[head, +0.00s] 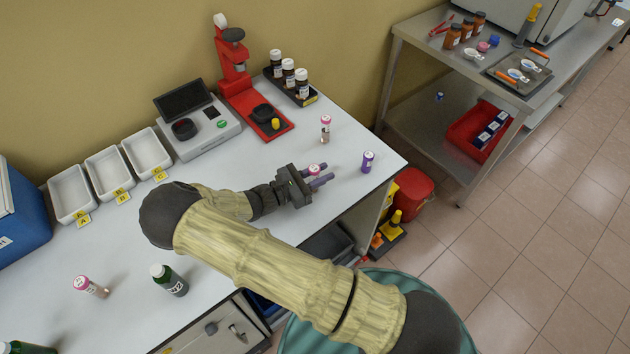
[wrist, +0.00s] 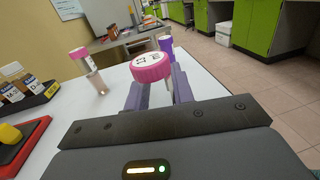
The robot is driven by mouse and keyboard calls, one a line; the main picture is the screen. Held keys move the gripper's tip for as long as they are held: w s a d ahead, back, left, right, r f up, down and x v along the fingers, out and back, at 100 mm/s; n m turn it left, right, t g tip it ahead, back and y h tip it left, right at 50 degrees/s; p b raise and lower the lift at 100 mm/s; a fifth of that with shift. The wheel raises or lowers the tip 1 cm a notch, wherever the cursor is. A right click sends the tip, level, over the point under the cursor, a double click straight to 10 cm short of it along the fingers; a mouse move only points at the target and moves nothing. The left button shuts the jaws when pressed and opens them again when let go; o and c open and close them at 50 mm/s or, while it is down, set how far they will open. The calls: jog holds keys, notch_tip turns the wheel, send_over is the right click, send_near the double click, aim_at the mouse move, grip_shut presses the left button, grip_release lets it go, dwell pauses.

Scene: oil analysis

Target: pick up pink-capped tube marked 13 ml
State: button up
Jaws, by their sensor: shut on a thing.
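My gripper (head: 322,174) is shut on a pink-capped tube (head: 314,168) near the bench's right end. In the wrist view the tube's pink cap with its white marked top (wrist: 150,66) sits between the two purple-grey fingers (wrist: 160,95). The fingers and cap hide most of its body. The mark on the cap is too small to read. Another pink-capped tube (head: 326,128) stands apart, behind the gripper; it also shows at left in the wrist view (wrist: 90,70). A third pink-capped tube (head: 90,287) is at the bench's left front.
A purple-capped tube (head: 367,161) stands just beyond the fingertips. A red stand (head: 240,75), a rack of dark bottles (head: 292,88) and a scale (head: 199,125) line the back. White trays (head: 109,174) and a dark green bottle (head: 169,280) are at left.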

jog(key=shift+r, duration=0.1)
notch_tip(320, 180, up, 10)
jog(key=b, duration=0.1)
dwell(0.4)
jog(key=shift+s, duration=0.1)
jog(key=shift+d, duration=0.1)
dwell(0.3)
